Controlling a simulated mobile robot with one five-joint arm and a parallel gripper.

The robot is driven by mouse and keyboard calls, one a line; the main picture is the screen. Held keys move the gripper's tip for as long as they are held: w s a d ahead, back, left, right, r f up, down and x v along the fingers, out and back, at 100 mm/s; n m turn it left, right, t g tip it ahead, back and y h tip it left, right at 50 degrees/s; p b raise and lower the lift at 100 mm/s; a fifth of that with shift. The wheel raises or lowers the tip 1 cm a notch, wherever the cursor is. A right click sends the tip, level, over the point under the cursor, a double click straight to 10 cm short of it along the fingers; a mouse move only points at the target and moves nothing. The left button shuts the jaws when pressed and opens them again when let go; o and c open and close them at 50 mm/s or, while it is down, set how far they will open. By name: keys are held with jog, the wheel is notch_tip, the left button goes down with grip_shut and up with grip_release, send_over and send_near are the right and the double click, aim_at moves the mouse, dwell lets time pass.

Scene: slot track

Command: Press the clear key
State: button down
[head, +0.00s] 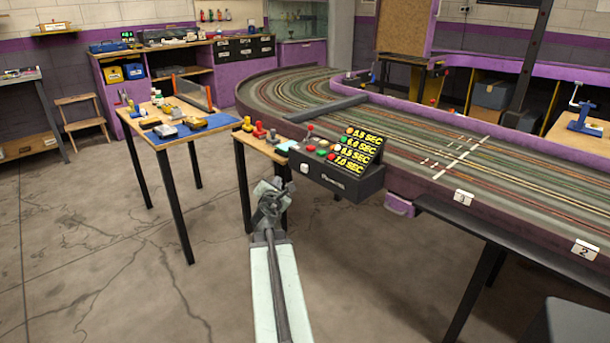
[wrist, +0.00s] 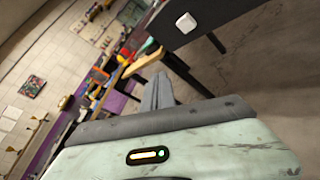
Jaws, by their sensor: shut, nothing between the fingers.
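A black timer box (head: 345,188) with yellow "SEC" readouts stands at the near edge of the slot track. Small coloured buttons (head: 323,146) sit on its sloped top. A white square key (head: 304,168) is on its front face; I cannot read any label on it. The white key also shows in the wrist view (wrist: 186,23), near the top on the dark box face. My gripper (head: 270,188) is shut and empty, to the left of and a little below the box, apart from it. In the wrist view my grey fingers (wrist: 158,92) point up, below and left of the key.
The track (head: 400,150) with its purple border fills the right side. Plugs and controllers (head: 260,132) stand on a wooden ledge left of the box. A blue-topped work table (head: 180,128) stands further left. Bare concrete floor (head: 120,260) is open at left and front.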

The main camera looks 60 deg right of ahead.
aim_at(304, 168)
jog(key=shift+d, duration=0.1)
jog(key=s+d, duration=0.2)
jog(key=d, duration=0.6)
jog(key=shift+s, duration=0.35)
dwell(0.5)
jog(key=shift+d, duration=0.2)
dwell(1.1)
jog(key=shift+d, duration=0.3)
jog(key=shift+s+d, duration=0.2)
jog(key=shift+d, duration=0.25)
dwell(0.7)
jog(key=shift+w+a, duration=0.3)
jog(key=shift+a, duration=0.6)
jog(key=shift+a, duration=0.1)
